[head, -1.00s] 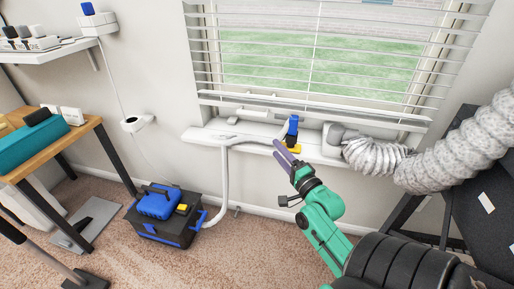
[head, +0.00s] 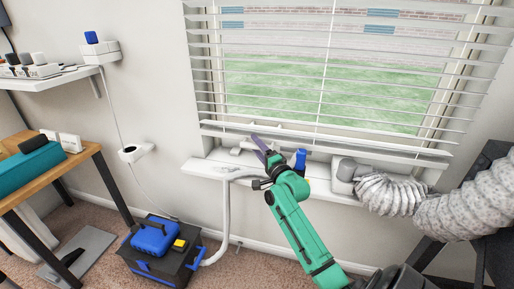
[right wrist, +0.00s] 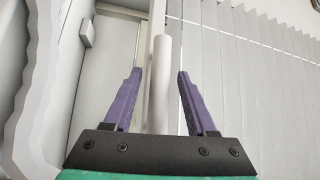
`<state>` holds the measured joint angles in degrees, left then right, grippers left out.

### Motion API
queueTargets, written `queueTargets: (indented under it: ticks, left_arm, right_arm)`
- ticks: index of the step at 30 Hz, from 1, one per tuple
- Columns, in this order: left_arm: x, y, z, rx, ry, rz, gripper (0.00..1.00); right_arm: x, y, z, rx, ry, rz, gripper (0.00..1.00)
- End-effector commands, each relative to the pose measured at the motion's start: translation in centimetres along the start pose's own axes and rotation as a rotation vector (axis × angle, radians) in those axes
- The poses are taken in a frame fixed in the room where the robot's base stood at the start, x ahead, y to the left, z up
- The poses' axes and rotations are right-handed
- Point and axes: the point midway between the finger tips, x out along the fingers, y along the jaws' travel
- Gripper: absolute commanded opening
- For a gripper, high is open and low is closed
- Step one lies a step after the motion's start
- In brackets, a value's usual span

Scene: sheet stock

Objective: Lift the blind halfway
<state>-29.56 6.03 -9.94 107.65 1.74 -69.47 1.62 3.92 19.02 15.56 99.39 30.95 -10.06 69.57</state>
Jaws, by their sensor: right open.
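The white slatted blind (head: 330,88) hangs over the window in the head view, slats tilted open. Its bottom rail (head: 400,153) is just above the sill. My right gripper (head: 263,147) is at the rail's left part, above the sill, with purple fingers apart. In the right wrist view the open fingers (right wrist: 159,74) lie on either side of a pale bar (right wrist: 160,95), apparently at the blind's lower edge; I cannot tell whether they touch it. The slats (right wrist: 240,60) run to the right there. My left gripper is not in view.
A ribbed silver duct (head: 390,195) is at the right. A blue-and-black toolbox (head: 160,245) stands on the carpet. A wooden table (head: 60,178) is at the left.

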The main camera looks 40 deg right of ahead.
Motion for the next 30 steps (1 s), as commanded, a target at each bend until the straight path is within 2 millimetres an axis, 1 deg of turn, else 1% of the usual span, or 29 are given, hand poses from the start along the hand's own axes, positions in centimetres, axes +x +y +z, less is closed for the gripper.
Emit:
queueTargets:
  ticks: [1,2,3,4,5,30]
  left_arm:
    - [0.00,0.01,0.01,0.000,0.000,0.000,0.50]
    - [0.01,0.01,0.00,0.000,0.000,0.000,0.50]
    - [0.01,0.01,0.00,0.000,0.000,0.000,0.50]
    - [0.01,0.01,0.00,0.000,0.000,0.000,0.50]
    - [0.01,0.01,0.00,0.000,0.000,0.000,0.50]
    - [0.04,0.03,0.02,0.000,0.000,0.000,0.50]
  right_arm:
    - [-0.01,0.00,0.00,0.000,0.000,0.000,0.45]
    - [-0.02,0.00,0.00,0.000,0.000,0.000,0.34]
    - [-0.03,0.00,0.00,0.000,0.000,0.000,0.19]
    - [-0.03,0.00,0.00,0.000,0.000,0.000,0.07]
    - [-0.03,0.01,0.00,0.000,0.000,0.000,0.00]
    - [-0.07,0.09,0.03,0.001,-0.001,0.001,0.00]
